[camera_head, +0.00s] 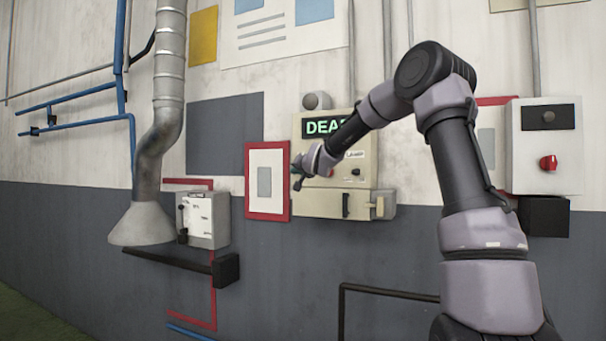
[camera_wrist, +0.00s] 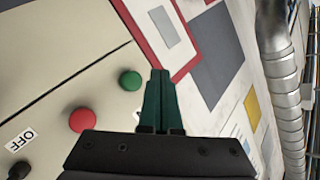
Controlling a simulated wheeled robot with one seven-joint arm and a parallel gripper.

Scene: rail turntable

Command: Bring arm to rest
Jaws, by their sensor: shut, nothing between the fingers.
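My arm reaches out from the lower right in the head view, bent at the elbow, toward a beige control box (camera_head: 305,203) on the wall. My gripper (camera_head: 298,181) is at the left edge of that box, beside the red-framed panel (camera_head: 253,205). In the wrist view my gripper (camera_wrist: 161,75) is shut and empty, its two dark green fingers together. A green button (camera_wrist: 131,80) is just left of the fingertips, and a red button (camera_wrist: 82,120) is further left and lower. I cannot tell whether the fingers touch the box.
A green-lit display (camera_head: 322,127), partly hidden by my arm, tops the beige box. A grey duct (camera_head: 168,90) with a flared hood hangs at left, near a small grey switch box (camera_head: 205,220). A white box with a red knob (camera_head: 548,163) is at right. A dark rail (camera_head: 390,292) stands low.

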